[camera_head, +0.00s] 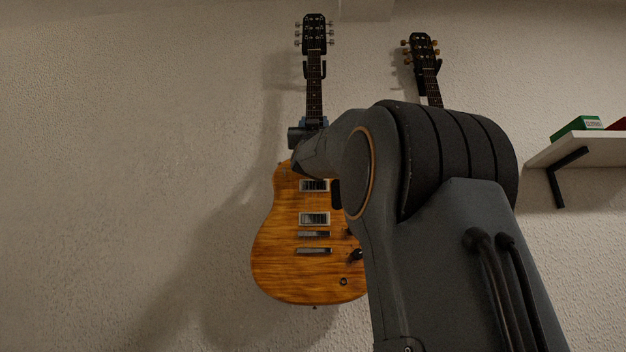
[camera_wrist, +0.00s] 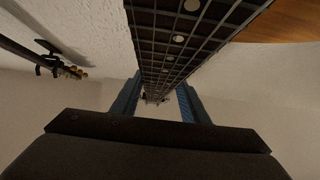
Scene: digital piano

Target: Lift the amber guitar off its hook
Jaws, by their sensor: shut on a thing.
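The amber guitar (camera_head: 285,262) hangs upright against the wall in the head view, with a flamed amber body and a dark neck. Its dark headstock (camera_head: 314,36) is at the top, at a black wall hook (camera_head: 324,68). My gripper (camera_head: 314,124) is shut on the neck just above the body. In the wrist view the neck (camera_wrist: 178,45) runs between the blue fingers of my gripper (camera_wrist: 158,103), and a corner of the amber body (camera_wrist: 285,20) shows at upper right. My arm hides part of the body's right side. Whether the neck still touches the hook is unclear.
A second guitar (camera_head: 424,55) hangs to the right, mostly hidden behind my arm. A white shelf (camera_head: 590,150) on a black bracket, with a green box (camera_head: 577,127) on it, is at far right. The wall left of the amber guitar is bare.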

